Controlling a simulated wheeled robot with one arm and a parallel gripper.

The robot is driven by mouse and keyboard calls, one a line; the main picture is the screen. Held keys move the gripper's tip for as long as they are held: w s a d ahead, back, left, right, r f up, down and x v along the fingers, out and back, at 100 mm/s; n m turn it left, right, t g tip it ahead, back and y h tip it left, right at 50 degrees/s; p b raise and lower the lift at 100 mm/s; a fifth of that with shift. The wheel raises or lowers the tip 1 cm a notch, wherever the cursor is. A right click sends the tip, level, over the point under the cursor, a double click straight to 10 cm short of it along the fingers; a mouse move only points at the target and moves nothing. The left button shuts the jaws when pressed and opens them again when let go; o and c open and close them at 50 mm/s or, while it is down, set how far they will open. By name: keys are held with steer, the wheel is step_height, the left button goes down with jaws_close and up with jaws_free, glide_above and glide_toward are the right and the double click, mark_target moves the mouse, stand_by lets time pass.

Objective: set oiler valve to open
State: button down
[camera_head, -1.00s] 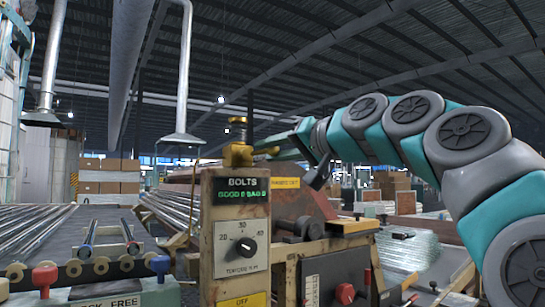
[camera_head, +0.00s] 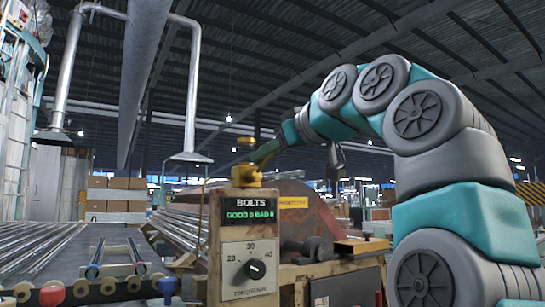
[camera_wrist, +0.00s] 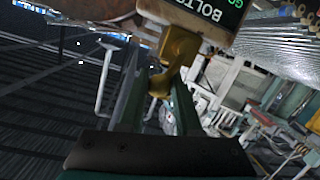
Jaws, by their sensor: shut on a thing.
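The brass oiler valve (camera_head: 246,177) stands on top of the box labelled BOLTS (camera_head: 248,240). A small brass piece (camera_head: 246,143) rises above its body. My gripper (camera_head: 262,153) reaches the valve from the right, at its upper part. In the wrist view the valve (camera_wrist: 180,46) hangs down from the top of the picture, below the box's label. Its lower bent end lies between the two green fingers of my gripper (camera_wrist: 157,84), which are shut on it. The fingers partly hide that end, and no open or closed marking on the valve can be read.
The box front carries a green display and a black dial (camera_head: 255,269). A rusty machine housing (camera_head: 300,215) stands right behind it. Rollers with a red knob (camera_head: 52,296) and a blue knob (camera_head: 167,286) are at left. Glass tubes (camera_head: 185,222) lie behind.

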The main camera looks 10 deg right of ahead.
steer(key=shift+s+a+r+n+h, duration=0.2)
steer(key=shift+a+n+h, duration=0.25)
steer(key=shift+n, duration=0.65)
steer(key=c, duration=0.9)
jaws_free()
steer(key=v, duration=0.7)
steer(key=shift+s, duration=0.4)
steer(key=shift+d, duration=0.1)
